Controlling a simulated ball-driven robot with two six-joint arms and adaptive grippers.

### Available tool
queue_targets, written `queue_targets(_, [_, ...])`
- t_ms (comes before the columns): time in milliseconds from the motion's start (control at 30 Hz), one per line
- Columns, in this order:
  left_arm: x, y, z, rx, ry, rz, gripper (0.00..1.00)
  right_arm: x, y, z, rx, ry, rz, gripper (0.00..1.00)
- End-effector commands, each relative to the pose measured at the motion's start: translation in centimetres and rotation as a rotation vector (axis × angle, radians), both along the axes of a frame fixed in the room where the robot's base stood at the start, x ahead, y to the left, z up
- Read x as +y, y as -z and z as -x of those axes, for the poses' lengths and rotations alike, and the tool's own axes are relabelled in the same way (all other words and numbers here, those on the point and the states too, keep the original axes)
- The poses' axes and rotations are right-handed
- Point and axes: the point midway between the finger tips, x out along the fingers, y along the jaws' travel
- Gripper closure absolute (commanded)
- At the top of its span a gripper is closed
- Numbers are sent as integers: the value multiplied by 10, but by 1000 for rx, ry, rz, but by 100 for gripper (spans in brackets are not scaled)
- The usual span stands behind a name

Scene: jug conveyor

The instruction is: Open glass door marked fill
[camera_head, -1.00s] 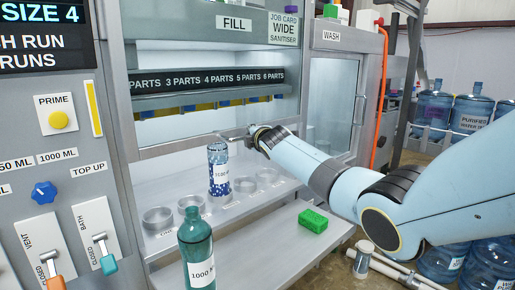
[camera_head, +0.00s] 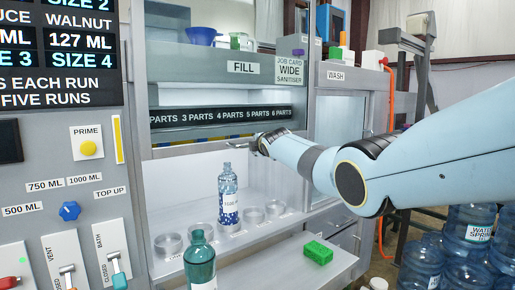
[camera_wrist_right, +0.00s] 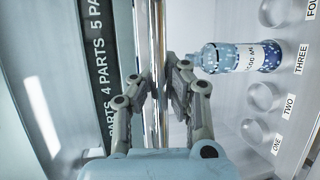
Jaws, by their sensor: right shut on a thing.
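The glass door's horizontal metal bottom rail (camera_head: 200,147) spans the fill bay, below the FILL sign (camera_head: 242,67). It is raised, with an open gap beneath it. My right gripper (camera_head: 258,143) is at this rail, towards its right part. In the right wrist view, the gripper (camera_wrist_right: 161,92) is shut with a shiny metal bar (camera_wrist_right: 157,40) between its fingers. The arm hides the right end of the rail in the head view. My left gripper is not in view.
A blue-patterned bottle (camera_head: 228,198) stands inside the bay among round holders (camera_head: 168,244). A green bottle (camera_head: 200,262) and a green sponge (camera_head: 318,252) are in front. A control panel (camera_head: 60,190) is at left; water jugs (camera_head: 470,235) stand at right.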

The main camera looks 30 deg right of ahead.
Motion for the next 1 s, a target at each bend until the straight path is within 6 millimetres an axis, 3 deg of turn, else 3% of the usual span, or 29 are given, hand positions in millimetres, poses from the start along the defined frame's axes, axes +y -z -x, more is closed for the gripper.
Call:
queue_targets(33, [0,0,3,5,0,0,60,-2,0,0,1,1,4,100])
queue_targets(100, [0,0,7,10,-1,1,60,-2,0,1,1,1,4,87])
queue_targets(300, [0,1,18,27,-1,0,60,-1,0,0,1,1,2,62])
queue_targets(733, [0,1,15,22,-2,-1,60,0,0,6,0,2,3,62])
queue_targets(1000, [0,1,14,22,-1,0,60,10,-5,32,0,-1,3,62])
